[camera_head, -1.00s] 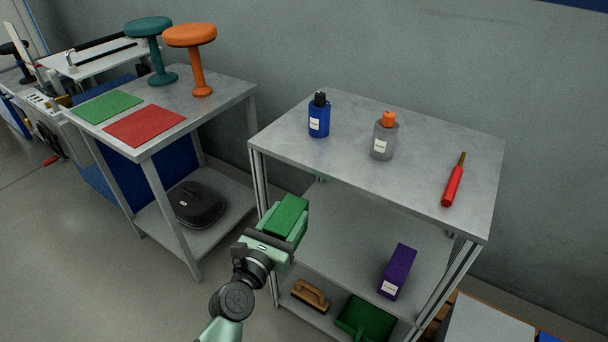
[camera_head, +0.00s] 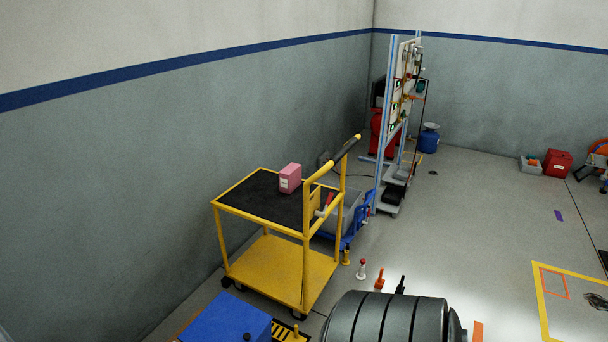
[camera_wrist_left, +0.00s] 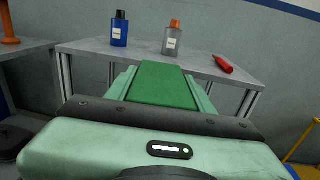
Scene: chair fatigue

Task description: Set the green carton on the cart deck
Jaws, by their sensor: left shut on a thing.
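The green carton (camera_wrist_left: 163,86) is between the fingers of my left gripper (camera_wrist_left: 163,90) in the left wrist view, and the gripper is shut on it. The carton is held in front of a grey shelf table and is not in the head view. The yellow cart stands by the wall in the head view, with a black upper deck (camera_head: 262,197) and a yellow lower shelf. A pink carton (camera_head: 290,178) stands on the upper deck, near its back right. Neither gripper shows in the head view.
The grey table (camera_wrist_left: 205,62) holds a blue bottle (camera_wrist_left: 119,30), a grey bottle with an orange cap (camera_wrist_left: 173,40) and a red tool (camera_wrist_left: 223,65). A blue box (camera_head: 225,320) and a dark ribbed cylinder (camera_head: 385,318) stand in front of the cart. Open floor lies to the right.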

